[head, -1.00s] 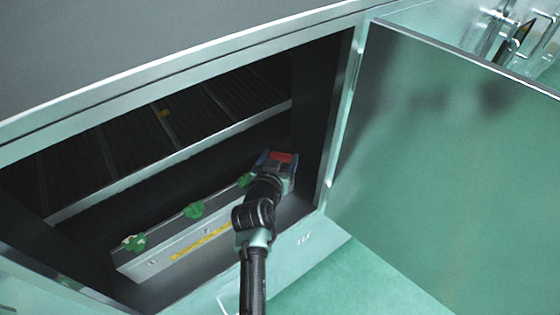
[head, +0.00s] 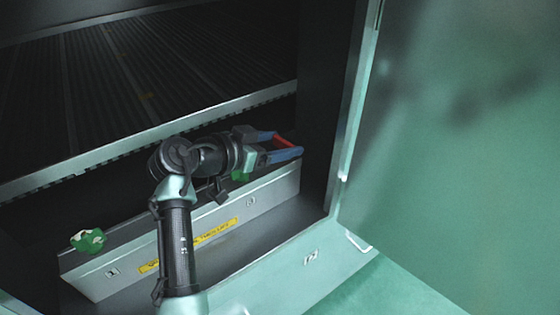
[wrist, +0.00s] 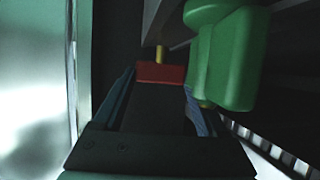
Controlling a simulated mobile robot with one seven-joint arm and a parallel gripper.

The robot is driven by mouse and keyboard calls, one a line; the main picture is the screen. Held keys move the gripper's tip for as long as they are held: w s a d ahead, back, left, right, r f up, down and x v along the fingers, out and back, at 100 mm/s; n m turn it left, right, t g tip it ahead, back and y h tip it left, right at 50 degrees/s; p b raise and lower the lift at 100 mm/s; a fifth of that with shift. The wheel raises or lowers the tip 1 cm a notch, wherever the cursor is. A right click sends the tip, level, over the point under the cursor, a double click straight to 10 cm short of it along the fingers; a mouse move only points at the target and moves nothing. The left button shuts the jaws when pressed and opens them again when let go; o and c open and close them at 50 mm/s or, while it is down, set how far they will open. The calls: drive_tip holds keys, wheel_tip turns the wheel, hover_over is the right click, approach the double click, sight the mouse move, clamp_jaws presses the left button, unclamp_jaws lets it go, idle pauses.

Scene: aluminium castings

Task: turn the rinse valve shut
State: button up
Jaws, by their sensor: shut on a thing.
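My gripper (head: 290,148) reaches to the right end of the pale manifold inside the open cabinet. Its blue fingers are shut on a red valve handle (head: 287,141), which spans between them near the tips. In the wrist view the red handle (wrist: 161,73) sits between the fingers, with a short brass stem (wrist: 159,53) behind it. A green valve handle (wrist: 225,55) stands close on the right of my gripper there. In the head view this green handle (head: 240,175) is partly behind my gripper. No readable label shows which valve is the rinse valve.
Another green handle (head: 88,240) is at the manifold's left end. The manifold (head: 275,195) carries a yellow label strip (head: 218,232). A slatted rack (head: 150,75) lies above and behind. The cabinet door (head: 450,150) stands open on the right, its frame close beyond my gripper.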

drive_tip(key=shift+f+m+g+h+b, duration=0.15)
drive_tip(key=shift+m+g+h+b, duration=0.55)
drive_tip(key=shift+b, duration=0.65)
drive_tip(key=shift+m+g, duration=0.3)
drive_tip(key=o, duration=1.3)
drive_tip(key=shift+w, duration=0.1)
wheel_tip(320, 180, up, 10)
